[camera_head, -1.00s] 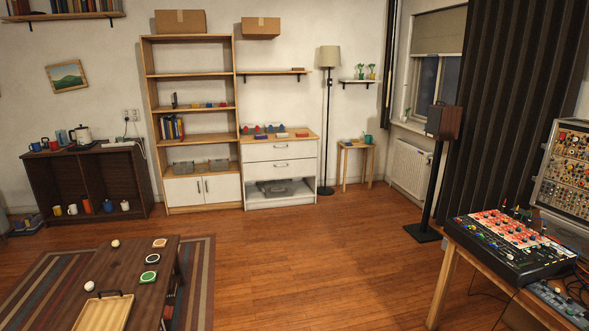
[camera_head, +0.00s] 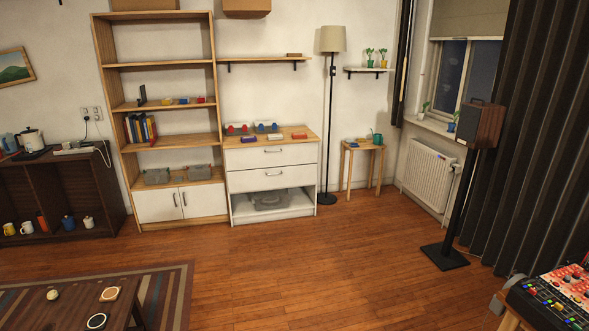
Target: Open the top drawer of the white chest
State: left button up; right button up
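The white chest (camera_head: 244,182) stands against the back wall, with a wooden top. The chest is still across the room from me. Neither of my grippers shows in the view.
A tall bookshelf (camera_head: 166,195) stands directly left of the chest. A floor lamp (camera_head: 331,120) and a small table (camera_head: 362,147) are to its right. A low table (camera_head: 60,305) is at front left, a speaker stand (camera_head: 445,256) at right. The floor between is clear.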

aim_at(258, 157)
jog(key=i, duration=4.85)
